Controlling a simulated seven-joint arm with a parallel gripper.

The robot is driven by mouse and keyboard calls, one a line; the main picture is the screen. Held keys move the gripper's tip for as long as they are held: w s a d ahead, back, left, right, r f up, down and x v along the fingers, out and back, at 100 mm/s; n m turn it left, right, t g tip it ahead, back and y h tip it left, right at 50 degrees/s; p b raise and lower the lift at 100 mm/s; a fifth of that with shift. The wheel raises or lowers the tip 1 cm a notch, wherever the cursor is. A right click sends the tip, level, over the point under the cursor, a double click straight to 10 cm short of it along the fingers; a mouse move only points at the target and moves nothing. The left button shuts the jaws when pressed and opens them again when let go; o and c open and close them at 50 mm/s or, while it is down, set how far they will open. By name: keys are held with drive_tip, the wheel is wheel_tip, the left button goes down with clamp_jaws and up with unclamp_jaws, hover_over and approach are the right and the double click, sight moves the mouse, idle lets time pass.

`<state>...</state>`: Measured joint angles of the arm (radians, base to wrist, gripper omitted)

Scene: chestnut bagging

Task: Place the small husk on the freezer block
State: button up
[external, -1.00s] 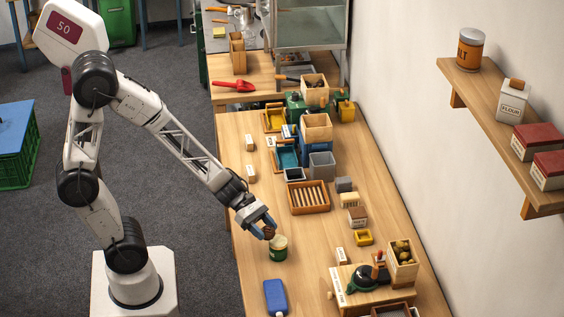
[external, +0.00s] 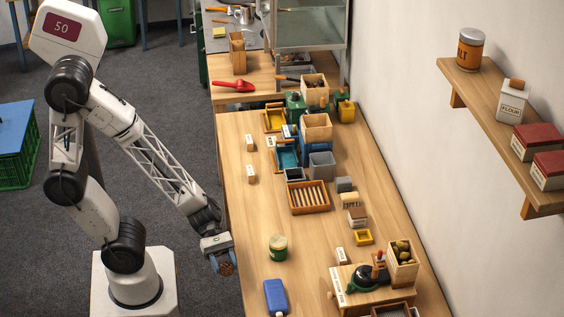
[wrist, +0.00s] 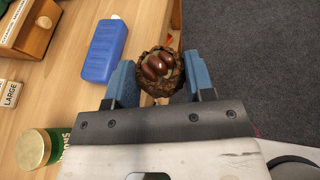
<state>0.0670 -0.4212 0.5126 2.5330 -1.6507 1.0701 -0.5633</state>
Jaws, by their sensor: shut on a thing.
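A brown, spiky husk (external: 227,269) with several shiny chestnuts showing in it is held between the blue fingers of my gripper (external: 221,264). In the wrist view the husk (wrist: 160,86) sits between both fingertips, with its open side facing the camera. My gripper is shut on it, at or just beyond the table's left edge. The freezer block, a blue slab with a small white cap (external: 275,297), lies on the table at the front, to the right of and nearer than my gripper. It also shows in the wrist view (wrist: 103,50). Nothing lies on it.
A green tin with a cream lid (external: 278,247) stands right of my gripper. A wooden stand with a dark green device (external: 365,282) is farther right, beside a wooden box (external: 402,265). A slatted tray (external: 309,197) lies farther back. The table between tin and block is clear.

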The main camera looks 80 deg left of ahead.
drive_tip(key=shift+w, duration=0.1)
idle(0.3)
hover_over(274, 293)
drive_tip(key=shift+f, duration=0.75)
idle(0.3)
drive_tip(key=shift+f, duration=1.75)
drive_tip(key=shift+f, duration=0.15)
drive_tip(key=o, duration=0.9)
drive_tip(key=shift+r, duration=0.2)
